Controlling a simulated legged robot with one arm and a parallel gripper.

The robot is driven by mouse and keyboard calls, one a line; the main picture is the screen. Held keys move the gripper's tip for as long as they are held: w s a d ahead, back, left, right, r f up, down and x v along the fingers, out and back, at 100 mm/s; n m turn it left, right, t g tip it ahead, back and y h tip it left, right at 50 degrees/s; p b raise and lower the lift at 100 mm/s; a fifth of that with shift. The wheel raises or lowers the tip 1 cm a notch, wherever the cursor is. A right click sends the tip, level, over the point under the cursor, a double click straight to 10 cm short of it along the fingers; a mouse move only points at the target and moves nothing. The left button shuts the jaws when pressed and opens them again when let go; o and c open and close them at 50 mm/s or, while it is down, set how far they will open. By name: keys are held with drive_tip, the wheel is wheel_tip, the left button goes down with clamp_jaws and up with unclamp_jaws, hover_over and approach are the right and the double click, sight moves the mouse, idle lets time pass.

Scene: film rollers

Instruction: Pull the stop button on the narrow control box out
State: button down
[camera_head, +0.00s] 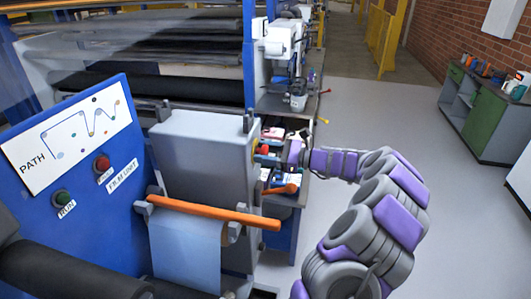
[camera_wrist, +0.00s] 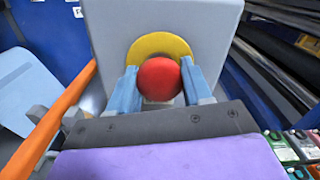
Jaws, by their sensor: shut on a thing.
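The red stop button (camera_wrist: 159,79) sits in front of a yellow ring (camera_wrist: 160,46) on the face of the grey narrow control box (camera_wrist: 112,30) in the wrist view. In the head view the narrow control box (camera_head: 205,160) stands in the middle, and the red button (camera_head: 263,150) shows on its right side. My gripper (camera_wrist: 160,82) is shut on the button, with one blue-grey finger on each side of it. In the head view my gripper (camera_head: 272,153) reaches the box from the right. How far out the button stands is hard to tell.
An orange bar (camera_head: 215,213) crosses below the box, close to my gripper's left in the wrist view (camera_wrist: 55,130). A blue panel (camera_head: 75,165) with a red button (camera_head: 102,163) and a green button (camera_head: 62,197) stands at left. Open floor (camera_head: 400,130) lies at right.

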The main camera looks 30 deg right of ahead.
drive_tip(key=shift+s+d+r+p, duration=0.1)
drive_tip(key=shift+d+p, duration=0.05)
drive_tip(key=shift+p, duration=0.35)
drive_tip(key=shift+s+d+p, duration=0.1)
drive_tip(key=shift+p, duration=0.25)
drive_tip(key=shift+s+d+p, duration=0.2)
drive_tip(key=shift+s+p, duration=0.05)
drive_tip(key=shift+p, duration=0.1)
drive_tip(key=c, duration=0.9)
unclamp_jaws()
drive_tip(key=o, duration=0.4)
drive_tip(key=shift+d+f, duration=0.2)
drive_tip(key=shift+s, duration=0.2)
drive_tip(key=p+v, duration=0.2)
drive_tip(key=v, duration=1.5)
drive_tip(key=shift+w+d+f, duration=0.1)
drive_tip(key=shift+d, duration=0.1)
